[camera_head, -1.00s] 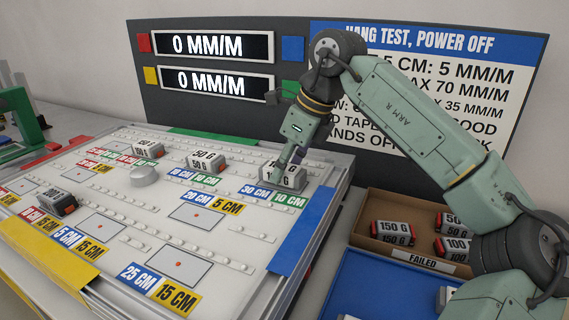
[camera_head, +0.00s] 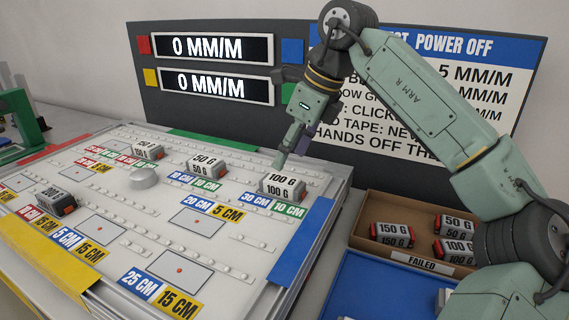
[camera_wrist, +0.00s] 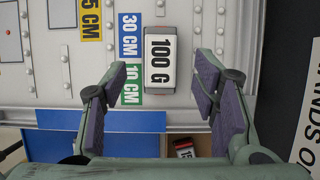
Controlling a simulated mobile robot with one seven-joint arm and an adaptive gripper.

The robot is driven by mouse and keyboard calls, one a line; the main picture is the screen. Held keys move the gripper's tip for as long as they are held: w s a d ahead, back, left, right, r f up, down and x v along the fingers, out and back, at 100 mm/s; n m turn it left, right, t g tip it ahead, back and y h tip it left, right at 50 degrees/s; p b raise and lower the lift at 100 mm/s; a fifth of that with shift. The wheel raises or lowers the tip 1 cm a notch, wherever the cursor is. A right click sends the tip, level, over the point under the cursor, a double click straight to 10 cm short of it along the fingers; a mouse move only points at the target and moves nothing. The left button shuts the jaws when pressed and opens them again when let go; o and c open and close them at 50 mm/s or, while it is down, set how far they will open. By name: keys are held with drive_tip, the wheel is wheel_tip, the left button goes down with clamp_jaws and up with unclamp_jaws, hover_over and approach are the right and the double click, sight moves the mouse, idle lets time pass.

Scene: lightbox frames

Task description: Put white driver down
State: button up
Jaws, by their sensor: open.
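No part is marked as a driver. The white and grey block labelled 100 G (camera_head: 282,187) sits upright on the white panel (camera_head: 128,232), next to the 30 CM and 10 CM labels at its right back. My gripper (camera_head: 281,163) is just above this block. In the wrist view, the open fingers (camera_wrist: 158,72) stand apart on either side of the 100 G block (camera_wrist: 159,62), with gaps between them and it. The block's underside is hidden.
Several other weights stand on the panel, including a 50 G block (camera_head: 207,166) and one at the left (camera_head: 56,201). A cardboard FAILED box (camera_head: 372,247) with weights and a blue tray (camera_head: 362,292) are at the right. Two displays (camera_head: 222,84) read 0 MM/M.

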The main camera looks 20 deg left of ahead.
drive_tip(key=v, duration=0.8)
drive_tip(key=shift+d+r, duration=0.15)
drive_tip(key=shift+r, duration=0.15)
drive_tip(key=shift+s+f, duration=0.1)
idle(1.3)
